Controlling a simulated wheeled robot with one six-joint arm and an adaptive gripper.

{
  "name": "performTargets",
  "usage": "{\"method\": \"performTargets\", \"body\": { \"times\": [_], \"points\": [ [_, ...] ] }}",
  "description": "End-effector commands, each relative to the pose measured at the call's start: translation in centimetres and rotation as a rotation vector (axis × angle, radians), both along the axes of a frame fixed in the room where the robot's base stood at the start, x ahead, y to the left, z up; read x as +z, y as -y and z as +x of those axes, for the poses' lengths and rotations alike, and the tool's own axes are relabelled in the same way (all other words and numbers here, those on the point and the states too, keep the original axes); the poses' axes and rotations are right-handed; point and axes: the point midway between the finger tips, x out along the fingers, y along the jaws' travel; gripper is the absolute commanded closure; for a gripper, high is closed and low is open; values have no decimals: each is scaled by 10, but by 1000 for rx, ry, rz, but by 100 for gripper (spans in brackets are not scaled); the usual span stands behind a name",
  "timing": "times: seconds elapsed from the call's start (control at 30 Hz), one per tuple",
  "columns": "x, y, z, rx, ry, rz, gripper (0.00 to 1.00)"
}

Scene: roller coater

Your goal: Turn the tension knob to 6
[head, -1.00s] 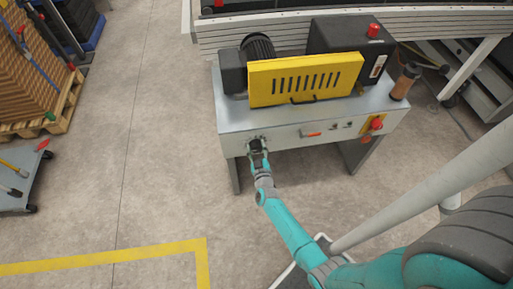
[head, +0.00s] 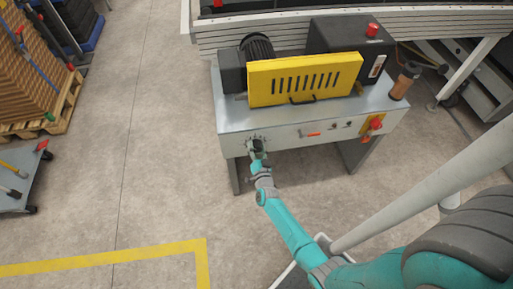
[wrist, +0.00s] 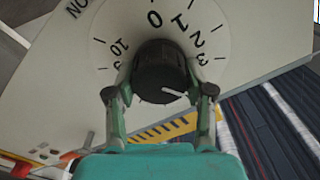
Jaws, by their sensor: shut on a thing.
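The tension knob (wrist: 160,68) is round and black, on a pale dial face (wrist: 225,35) in the wrist view. The numbers 9, 10, 0, 1, 2 and 3 show around it; the rest of the scale is hidden by my gripper. A white line on the knob points right and slightly down, toward my right finger, past the 3; the exact number under it cannot be read. My gripper (wrist: 159,92) is shut on the knob, one finger at each side. In the head view my gripper (head: 256,153) is at the left of the machine's front panel.
The machine (head: 232,140) carries a yellow slotted guard (head: 305,80) on top. A red-handled switch (head: 313,134) and a red button on a yellow plate (head: 373,125) sit further right on the panel. Bare floor (head: 170,150) lies to the left.

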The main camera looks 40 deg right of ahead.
Motion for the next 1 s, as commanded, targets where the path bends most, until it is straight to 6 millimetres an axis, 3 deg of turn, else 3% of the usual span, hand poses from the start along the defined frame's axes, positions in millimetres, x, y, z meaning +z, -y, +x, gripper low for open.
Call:
{"method": "performTargets", "body": {
  "times": [1.0],
  "points": [
    [-2,2,-1,-1,507,746,82]
  ]
}}
